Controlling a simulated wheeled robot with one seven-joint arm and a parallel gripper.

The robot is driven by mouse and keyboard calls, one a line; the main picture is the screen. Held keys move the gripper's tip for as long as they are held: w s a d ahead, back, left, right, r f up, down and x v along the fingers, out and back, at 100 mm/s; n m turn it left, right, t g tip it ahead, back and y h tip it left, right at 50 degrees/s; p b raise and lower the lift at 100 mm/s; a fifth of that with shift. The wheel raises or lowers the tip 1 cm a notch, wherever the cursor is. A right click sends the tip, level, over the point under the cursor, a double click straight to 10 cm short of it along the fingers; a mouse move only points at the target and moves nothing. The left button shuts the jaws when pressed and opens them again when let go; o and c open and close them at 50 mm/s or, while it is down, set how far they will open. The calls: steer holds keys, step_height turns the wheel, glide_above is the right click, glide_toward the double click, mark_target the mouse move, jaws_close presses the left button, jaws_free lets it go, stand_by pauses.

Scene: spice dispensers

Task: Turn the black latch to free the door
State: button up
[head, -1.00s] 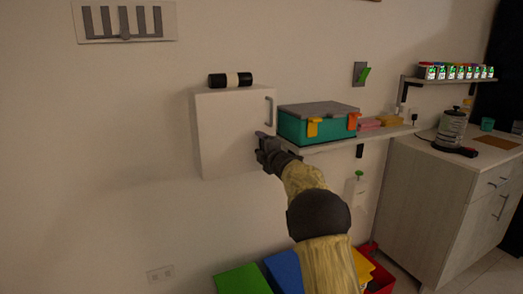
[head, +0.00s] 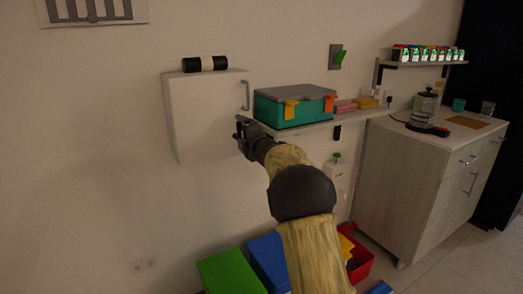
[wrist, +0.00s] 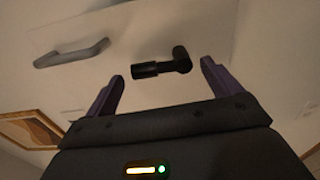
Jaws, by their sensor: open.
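The black latch (wrist: 160,66) shows in the wrist view on the white cabinet door. It has a bar lying roughly level and a round knob at its right end. My gripper (wrist: 158,82) is open, with its two purple fingers on either side of the latch and a gap between; whether either finger touches it I cannot tell. In the head view my gripper (head: 243,128) is at the lower right of the white cabinet (head: 205,115) and hides the latch. The grey door handle (wrist: 72,53) is left of the latch in the wrist view; the door looks shut.
A black and white cylinder (head: 205,64) lies on top of the cabinet. A shelf (head: 350,118) to the right holds a teal toolbox (head: 290,108). Green (head: 232,274) and blue (head: 268,262) bins stand below. The wall left of the cabinet is clear.

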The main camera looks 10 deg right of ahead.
steer(key=v, duration=1.4)
steer(key=shift+s+b, duration=0.2)
steer(key=shift+b, duration=0.15)
steer(key=shift+d, duration=0.1)
steer(key=s+d+f+m+g+h, duration=0.3)
steer(key=s+f+m+g+h, duration=0.3)
steer(key=s+f+m, duration=0.6)
steer(key=s+a+f+m+g, duration=0.2)
steer(key=s+f+m+g, duration=0.4)
steer(key=s, duration=0.5)
steer(key=s+a+f+m+g, duration=0.2)
steer(key=s+f+m, duration=0.2)
steer(key=s+f, duration=0.45)
steer(key=w+r+p+v, duration=0.1)
steer(key=w+p+v, duration=0.2)
steer(key=p+v, duration=1.2)
steer(key=w+d+p+v, duration=0.1)
steer(key=w+p+v, duration=0.2)
steer(key=p+v, duration=1.2)
steer(key=shift+r+g+p, duration=0.3)
steer(key=shift+r+p, duration=0.05)
steer(key=shift+r, duration=0.55)
